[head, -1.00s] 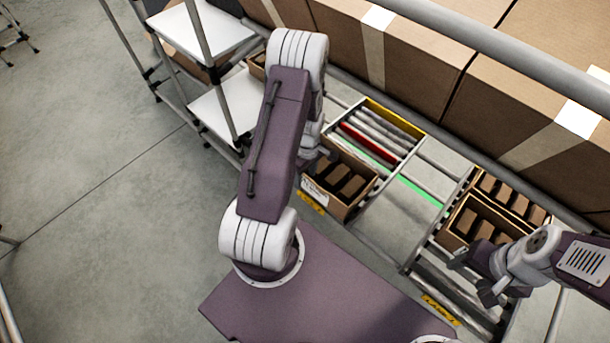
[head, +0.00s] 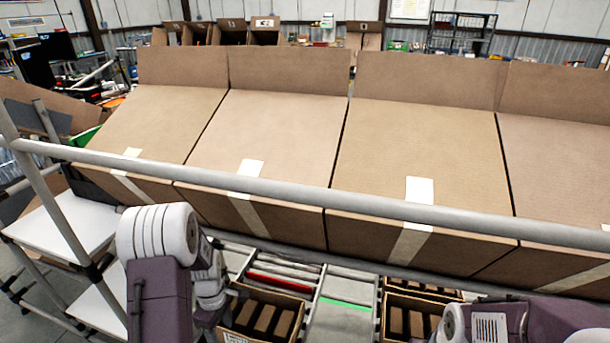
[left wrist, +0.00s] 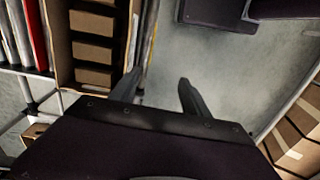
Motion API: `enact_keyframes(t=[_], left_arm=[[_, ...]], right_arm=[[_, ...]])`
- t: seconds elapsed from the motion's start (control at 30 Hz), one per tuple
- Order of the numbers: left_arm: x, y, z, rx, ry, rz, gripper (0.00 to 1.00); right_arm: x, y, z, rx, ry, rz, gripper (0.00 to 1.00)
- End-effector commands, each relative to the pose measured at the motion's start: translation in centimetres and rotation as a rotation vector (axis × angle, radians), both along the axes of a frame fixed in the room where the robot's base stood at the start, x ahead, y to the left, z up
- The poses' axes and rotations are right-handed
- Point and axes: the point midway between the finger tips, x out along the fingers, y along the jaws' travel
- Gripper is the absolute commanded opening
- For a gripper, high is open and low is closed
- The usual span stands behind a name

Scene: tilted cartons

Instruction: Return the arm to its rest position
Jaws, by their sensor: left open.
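My left arm (head: 158,265) rises at the lower left of the head view, with its wrist beside a carton of brown boxes (head: 262,315). In the left wrist view my left gripper (left wrist: 158,90) is open, with bare grey floor between its fingers and nothing held. The carton also shows to the left of the fingers in that view (left wrist: 62,45). My right arm (head: 490,322) is at the lower right of the head view. Its gripper is mostly cut off by the bottom edge, so its fingers cannot be made out.
A rail (head: 300,195) runs across in front of large tilted cartons (head: 270,130). Another carton of brown boxes (head: 408,322) sits on the rack near my right arm. White shelves (head: 62,225) stand at the left. Open floor shows below my left gripper.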

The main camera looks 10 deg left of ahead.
Motion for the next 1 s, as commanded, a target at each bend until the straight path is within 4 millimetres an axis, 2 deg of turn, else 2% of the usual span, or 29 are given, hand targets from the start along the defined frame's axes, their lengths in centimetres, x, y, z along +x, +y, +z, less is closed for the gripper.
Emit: enact_keyframes(t=[0.07,0.1,0.17,0.2,0.27,0.3,0.33,0.4,0.5,0.6,0.73,1.0], left_arm=[[1.8,-1.1,3.6,0.018,-0.05,-0.05,0.55],[2.6,-2.2,6.2,0.028,-0.085,-0.089,0.55],[3.1,-4.6,10.5,0.038,-0.135,-0.157,0.55],[2.8,-6.4,13.2,0.038,-0.163,-0.233,0.55],[1.6,-9.0,16.7,0.037,-0.198,-0.403,0.55],[0.3,-10.5,18.6,0.034,-0.215,-0.548,0.55],[-0.8,-11.5,19.6,0.033,-0.224,-0.664,0.55],[-3.1,-12.8,20.3,0.029,-0.226,-0.904,0.55],[-5.5,-13.0,19.2,0.015,-0.197,-1.147,0.55],[-6.6,-13.0,18.6,0.0,-0.172,-1.322,0.55],[-6.4,-13.0,18.6,0.003,-0.171,-1.438,0.55],[-6.4,-13.0,18.6,0.004,-0.17,-1.451,0.55]], right_arm=[[0.0,0.0,1.9,0.0,0.0,0.0,0.55],[0.0,0.0,3.0,0.0,0.0,0.0,0.55],[0.0,0.0,4.8,0.0,0.0,0.0,0.55],[0.0,0.0,6.0,0.0,-0.001,0.0,0.55],[0.0,0.0,7.4,0.0,-0.001,0.0,0.55],[0.0,0.0,8.3,0.0,-0.001,0.0,0.55],[0.0,0.0,8.8,0.0,-0.001,0.0,0.55],[0.0,0.0,9.0,0.0,-0.001,0.0,0.55],[0.0,0.0,8.4,0.0,0.0,0.0,0.55],[0.0,0.0,8.4,0.0,0.0,0.0,0.55],[0.0,0.0,8.4,0.0,0.0,0.0,0.55],[0.0,0.0,8.4,0.0,0.0,0.0,0.55]])
